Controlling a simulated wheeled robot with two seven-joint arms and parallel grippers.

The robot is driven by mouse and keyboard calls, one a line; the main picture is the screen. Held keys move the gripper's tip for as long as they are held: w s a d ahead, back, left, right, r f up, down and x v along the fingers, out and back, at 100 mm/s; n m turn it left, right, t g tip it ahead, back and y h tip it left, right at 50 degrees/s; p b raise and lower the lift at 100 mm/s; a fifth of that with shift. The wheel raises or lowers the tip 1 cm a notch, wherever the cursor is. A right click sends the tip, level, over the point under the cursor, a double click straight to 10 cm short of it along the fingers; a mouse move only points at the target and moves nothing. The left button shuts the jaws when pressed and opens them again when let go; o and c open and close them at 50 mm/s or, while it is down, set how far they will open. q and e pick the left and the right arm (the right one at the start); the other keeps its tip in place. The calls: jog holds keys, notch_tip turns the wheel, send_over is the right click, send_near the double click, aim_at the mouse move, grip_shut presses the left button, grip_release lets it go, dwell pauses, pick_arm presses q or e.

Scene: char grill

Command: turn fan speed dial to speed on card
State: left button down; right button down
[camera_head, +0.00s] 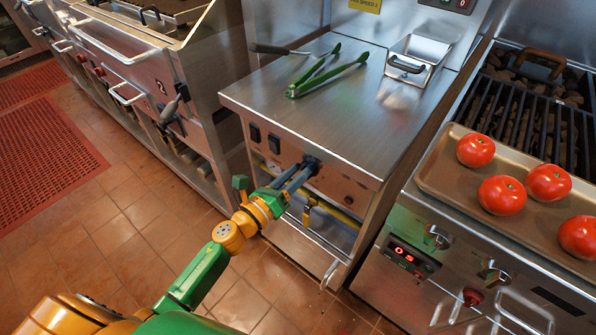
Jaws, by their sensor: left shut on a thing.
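The fan speed dial (314,163) is a dark knob on the front panel of the steel counter in the middle. My left gripper (307,167) reaches it from the front and is shut on it. The fingers hide most of the dial, so its pointer and setting cannot be read. The yellow card (365,5) is on the steel back wall at the top edge. It is cut off by the frame, and its lower line seems to read "SPEED 2". My right gripper is not in view.
Green tongs (328,70) and a steel pan (418,60) lie on the counter (330,125). At right, a tray (440,185) of several tomatoes stands by the grill. A drawer handle (331,275) juts out below.

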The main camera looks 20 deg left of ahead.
pick_arm(q)
jog(key=shift+n, duration=0.3)
jog(key=shift+a+f+n+p, duration=0.1)
jog(key=shift+f+n+p, duration=0.25)
jog(key=shift+n, duration=2.8)
jog(key=shift+a+f+n+p, duration=0.1)
jog(key=shift+f+n+p, duration=0.3)
jog(key=shift+n, duration=2.8)
jog(key=shift+f+n+p, duration=0.3)
jog(key=shift+n+p, duration=0.05)
jog(key=shift+n, duration=2.8)
jog(key=shift+c, duration=1.8)
grip_release()
